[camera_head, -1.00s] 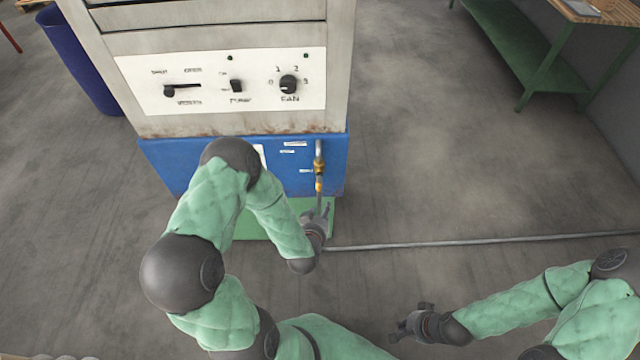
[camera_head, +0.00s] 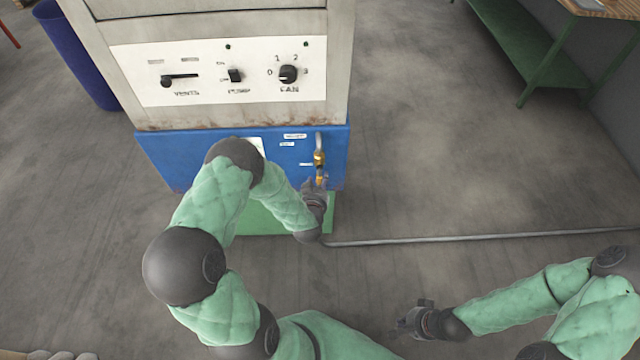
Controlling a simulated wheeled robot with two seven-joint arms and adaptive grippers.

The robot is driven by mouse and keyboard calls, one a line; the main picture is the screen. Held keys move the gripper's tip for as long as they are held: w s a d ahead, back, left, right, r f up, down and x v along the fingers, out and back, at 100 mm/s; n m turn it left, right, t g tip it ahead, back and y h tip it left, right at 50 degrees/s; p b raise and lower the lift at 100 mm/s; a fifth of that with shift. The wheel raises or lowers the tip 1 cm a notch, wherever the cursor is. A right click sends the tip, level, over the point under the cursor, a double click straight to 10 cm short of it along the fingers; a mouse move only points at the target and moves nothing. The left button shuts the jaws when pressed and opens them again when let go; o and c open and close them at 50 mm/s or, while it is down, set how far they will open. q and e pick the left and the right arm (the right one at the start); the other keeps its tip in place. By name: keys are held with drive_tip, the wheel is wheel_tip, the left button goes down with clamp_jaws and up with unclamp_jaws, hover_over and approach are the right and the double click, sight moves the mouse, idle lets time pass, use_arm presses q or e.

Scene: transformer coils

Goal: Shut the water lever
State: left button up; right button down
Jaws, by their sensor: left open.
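The water valve (camera_head: 319,158) is a brass fitting on a pipe at the right of the blue cabinet base (camera_head: 175,160). Its lever is too small to make out, so I cannot tell its position. My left gripper (camera_head: 315,185) is open just below the valve, its fingers up around the lower end of the brass fitting. I cannot tell whether they touch it. My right gripper (camera_head: 412,318) is low in the view, far from the cabinet, and its jaw opening is too small to judge.
Above the base is a white panel (camera_head: 215,95) with vents, pump and fan controls. A grey hose (camera_head: 480,238) runs right along the floor from the green mat (camera_head: 262,218). A blue bin (camera_head: 75,55) stands left, a green bench (camera_head: 520,50) at upper right.

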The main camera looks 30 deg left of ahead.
use_arm(q)
drive_tip(key=shift+w+a+f, duration=0.15)
drive_tip(key=shift+w+f, duration=0.05)
drive_tip(key=shift+w, duration=0.35)
clamp_jaws()
drive_tip(key=shift+a, duration=0.15)
